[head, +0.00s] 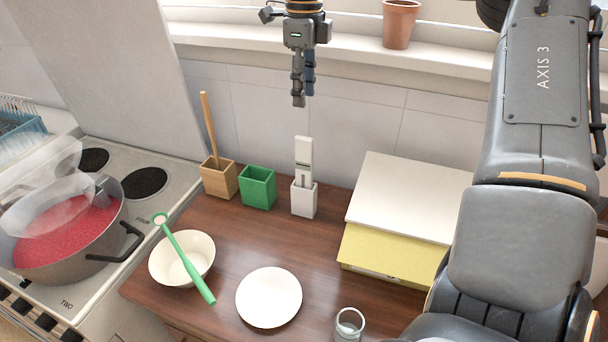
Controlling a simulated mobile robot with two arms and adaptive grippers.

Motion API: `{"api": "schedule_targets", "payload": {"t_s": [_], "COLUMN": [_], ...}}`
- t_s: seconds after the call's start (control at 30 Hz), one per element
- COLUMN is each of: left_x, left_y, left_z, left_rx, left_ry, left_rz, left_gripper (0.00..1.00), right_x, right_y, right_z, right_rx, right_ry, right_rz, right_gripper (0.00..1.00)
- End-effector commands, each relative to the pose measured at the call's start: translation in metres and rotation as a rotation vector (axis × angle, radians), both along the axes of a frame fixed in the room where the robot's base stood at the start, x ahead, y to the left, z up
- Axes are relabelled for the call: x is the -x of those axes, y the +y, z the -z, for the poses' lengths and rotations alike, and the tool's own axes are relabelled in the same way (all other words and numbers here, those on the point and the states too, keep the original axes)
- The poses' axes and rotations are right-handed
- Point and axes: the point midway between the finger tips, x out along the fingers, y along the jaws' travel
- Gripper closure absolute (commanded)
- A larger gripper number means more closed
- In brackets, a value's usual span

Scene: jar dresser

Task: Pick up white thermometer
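The white thermometer (304,151) is a flat, narrow white piece with a dark slot and a small green mark. It stands upright in a small white square holder (304,200) near the back of the wooden dresser top; its lower end is hidden inside the holder. My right gripper (302,98) points down above the thermometer, with clear space between them in the picture. I see its fingers nearly edge-on and overlapping, so their gap does not show. My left gripper is out of view.
A green box (258,188) and a wooden box (219,178) with a stick stand left of the holder. White and yellow boxes (395,252) lie right. A bowl (197,247) with a green utensil, a plate (268,316) and a glass (349,325) are in front.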

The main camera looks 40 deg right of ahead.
Motion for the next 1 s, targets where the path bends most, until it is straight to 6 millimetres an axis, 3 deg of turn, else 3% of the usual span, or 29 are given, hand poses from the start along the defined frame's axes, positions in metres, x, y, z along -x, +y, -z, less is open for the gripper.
{"api": "schedule_targets", "payload": {"t_s": [0.3, 1.0], "left_x": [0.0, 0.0], "left_y": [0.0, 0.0], "left_z": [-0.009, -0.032], "left_rx": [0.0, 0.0], "left_ry": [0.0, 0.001], "left_rz": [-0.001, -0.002], "left_gripper": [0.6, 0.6], "right_x": [0.001, 0.0], "right_y": [0.0, 0.0], "right_z": [0.059, 0.13], "right_rx": [-0.002, 0.0], "right_ry": [0.005, 0.001], "right_rz": [0.0, 0.0], "right_gripper": [0.6, 0.6]}}
